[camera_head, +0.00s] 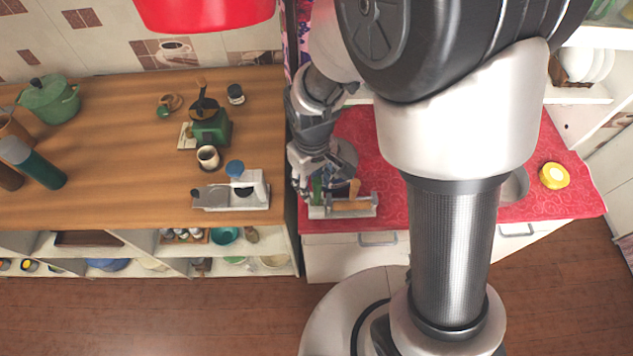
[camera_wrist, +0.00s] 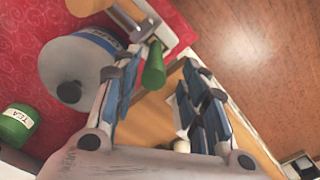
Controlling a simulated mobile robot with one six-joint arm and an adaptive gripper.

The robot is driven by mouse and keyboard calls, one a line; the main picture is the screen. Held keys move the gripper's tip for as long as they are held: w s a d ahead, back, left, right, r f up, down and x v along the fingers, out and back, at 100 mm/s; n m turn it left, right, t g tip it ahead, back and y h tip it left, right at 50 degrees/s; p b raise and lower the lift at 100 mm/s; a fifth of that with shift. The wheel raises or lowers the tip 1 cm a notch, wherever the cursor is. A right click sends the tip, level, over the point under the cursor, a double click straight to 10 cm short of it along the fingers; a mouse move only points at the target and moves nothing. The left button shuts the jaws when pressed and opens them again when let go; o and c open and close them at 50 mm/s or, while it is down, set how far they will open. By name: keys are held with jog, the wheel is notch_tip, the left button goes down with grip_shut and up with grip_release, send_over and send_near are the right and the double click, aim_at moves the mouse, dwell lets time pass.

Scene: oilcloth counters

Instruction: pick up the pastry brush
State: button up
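A green handle (camera_head: 316,189), which may belong to the pastry brush, stands in a pale holder (camera_head: 317,212) at the front of the red counter. In the wrist view the green handle (camera_wrist: 153,66) lies between the fingers, with a visible gap to the right finger. I cannot tell whether the left finger touches it. No bristles are clearly visible. My gripper (camera_wrist: 160,80) is open; in the head view my gripper (camera_head: 304,178) is just above and left of the holder, partly hidden by its own links.
A wooden handle (camera_head: 354,188) stands beside the green one. A round grey lidded container (camera_wrist: 72,68) and a green tea tin (camera_wrist: 17,124) are close by on the red counter.

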aim_at(317, 193)
jog(key=f, duration=0.2)
jog(key=d+f+b, duration=0.1)
jog(key=f, duration=0.1)
jog(key=shift+f, duration=0.9)
jog(key=shift+a, duration=0.1)
jog(key=shift+c, duration=0.5)
grip_shut()
